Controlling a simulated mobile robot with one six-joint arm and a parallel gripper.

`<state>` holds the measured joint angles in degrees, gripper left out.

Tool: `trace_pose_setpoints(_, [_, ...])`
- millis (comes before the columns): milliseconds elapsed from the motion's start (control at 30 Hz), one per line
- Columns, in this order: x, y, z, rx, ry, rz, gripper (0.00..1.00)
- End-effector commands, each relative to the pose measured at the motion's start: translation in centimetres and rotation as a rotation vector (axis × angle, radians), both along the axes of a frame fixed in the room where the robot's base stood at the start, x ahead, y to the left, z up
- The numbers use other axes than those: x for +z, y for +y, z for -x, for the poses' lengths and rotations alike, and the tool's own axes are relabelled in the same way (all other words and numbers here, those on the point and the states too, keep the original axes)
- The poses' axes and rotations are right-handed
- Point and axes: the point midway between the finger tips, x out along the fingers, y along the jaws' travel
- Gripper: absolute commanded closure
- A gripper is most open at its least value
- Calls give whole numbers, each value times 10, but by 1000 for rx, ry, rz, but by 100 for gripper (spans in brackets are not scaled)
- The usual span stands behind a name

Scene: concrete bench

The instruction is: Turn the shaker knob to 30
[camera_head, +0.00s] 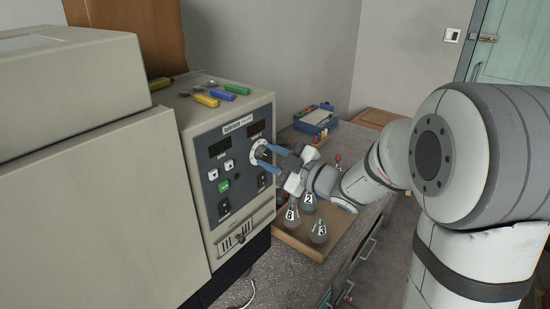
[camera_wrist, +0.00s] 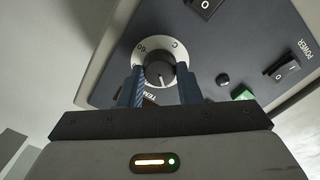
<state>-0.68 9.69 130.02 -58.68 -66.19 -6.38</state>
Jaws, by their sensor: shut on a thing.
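The knob (camera_head: 264,155) is a dark round knob on a pale dial, on the front panel of a beige-and-dark instrument (camera_head: 233,165). It also shows in the wrist view (camera_wrist: 159,65), with a white pointer line aimed down in that picture. The dial ring (camera_wrist: 142,52) bears a number that looks like 50 and a letter C; letters that look like TEM show below, partly hidden by a finger. My gripper (camera_head: 259,153) is shut on the knob, with one blue finger on each side of it; the wrist view shows both fingers (camera_wrist: 159,74). Most scale marks are hidden or too small to read.
Rocker switches, one marked POWER (camera_wrist: 288,69), and a green button (camera_wrist: 242,94) sit near the knob. Coloured tools (camera_head: 221,94) lie on the instrument. Numbered flasks (camera_head: 319,232) stand on a wooden board below my gripper. A blue box (camera_head: 315,118) stands behind.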

Motion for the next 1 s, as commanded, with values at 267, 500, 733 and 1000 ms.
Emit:
trace_pose_setpoints(267, [1, 1, 0, 3, -3, -1, 62])
trace_pose_setpoints(500, [1, 0, 0, 1, -3, 0, 47])
trace_pose_setpoints(733, [0, -3, 2, 0, -2, 0, 47])
trace_pose_setpoints(1000, [-1, -37, 28, -4, -5, 1, 47])
